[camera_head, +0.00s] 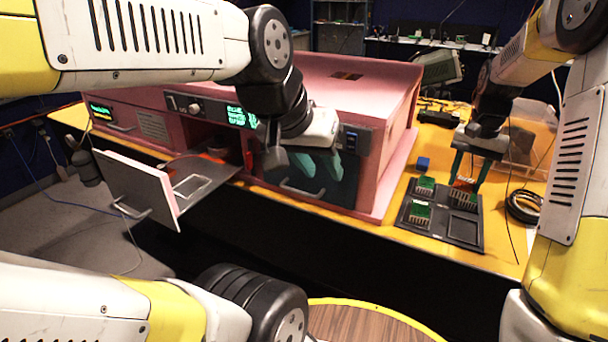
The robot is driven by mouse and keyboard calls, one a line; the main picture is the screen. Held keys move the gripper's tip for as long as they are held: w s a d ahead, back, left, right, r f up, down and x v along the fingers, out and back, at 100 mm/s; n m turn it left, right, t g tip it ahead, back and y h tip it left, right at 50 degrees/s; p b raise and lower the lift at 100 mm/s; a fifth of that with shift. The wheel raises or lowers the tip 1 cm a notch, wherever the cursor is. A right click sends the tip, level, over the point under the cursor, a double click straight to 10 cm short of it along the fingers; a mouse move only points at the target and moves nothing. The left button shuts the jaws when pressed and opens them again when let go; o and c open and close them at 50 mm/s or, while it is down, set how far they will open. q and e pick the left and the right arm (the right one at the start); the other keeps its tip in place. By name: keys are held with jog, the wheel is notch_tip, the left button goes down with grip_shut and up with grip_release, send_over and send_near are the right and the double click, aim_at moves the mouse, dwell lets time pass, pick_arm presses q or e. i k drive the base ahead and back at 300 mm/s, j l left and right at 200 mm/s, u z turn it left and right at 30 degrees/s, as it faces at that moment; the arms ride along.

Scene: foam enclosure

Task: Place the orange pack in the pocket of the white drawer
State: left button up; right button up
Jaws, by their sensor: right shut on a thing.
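The white drawer (128,178) is pulled out of the pink cabinet at the left. Its grey floor holds a light-outlined rectangular pocket (192,185), which looks empty. My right gripper (467,178) points down over the dark tray at the right and is shut on the orange pack (463,184), only part of which shows between the fingers. The pack is at the tray's back right slot; I cannot tell if it still touches the tray. My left gripper (320,172) hangs in front of the cabinet's dark front panel, right of the drawer, with its teal fingers apart and empty.
The pink cabinet (397,150) stands on the yellow table. The dark tray (410,226) carries several green boards. A blue cube (423,163), a black cable coil (523,206) and a clear bin (530,135) are nearby. A round wooden top (365,325) is at the front.

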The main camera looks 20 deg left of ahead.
aim_at(191, 187)
jog(key=k+l+u, duration=0.1)
jog(key=l+u, duration=0.3)
jog(key=k+l+u, duration=0.15)
jog(key=l+u, duration=0.25)
jog(key=k+l+u, duration=0.2)
jog(key=l+u, duration=0.2)
jog(key=u, duration=0.55)
jog(key=i+j+u, duration=0.3)
jog(key=i, duration=0.35)
jog(key=j, duration=0.1)
